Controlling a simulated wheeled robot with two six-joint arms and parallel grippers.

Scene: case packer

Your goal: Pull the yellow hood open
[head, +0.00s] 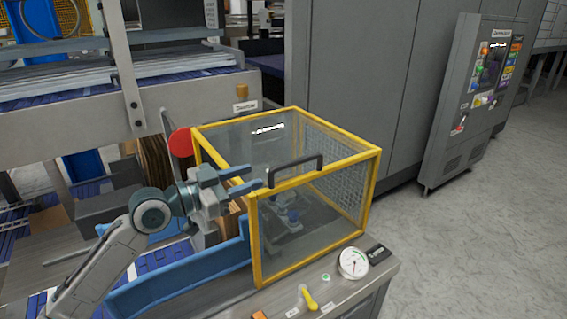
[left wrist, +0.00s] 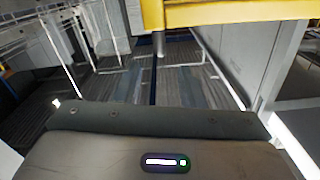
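The yellow hood (head: 262,228) is a yellow-framed box with clear panels and a mesh side, and it sits down over the machine bench. A black bar handle (head: 296,168) is on its front top edge. My left gripper (head: 256,177) is just left of the handle, its two fingers apart and pointing toward the handle's left end. Nothing shows between the fingers; contact with the handle cannot be told. In the left wrist view a yellow frame bar (left wrist: 235,13) crosses the top, and the fingertips are not visible. My right gripper is not in view.
A blue chute (head: 190,275) runs into the hood's left side. A pressure gauge (head: 353,263) and a yellow lever (head: 308,297) are on the bench front. A red disc (head: 181,143) is at the hood's back left. A control cabinet (head: 470,105) stands at right, with clear floor before it.

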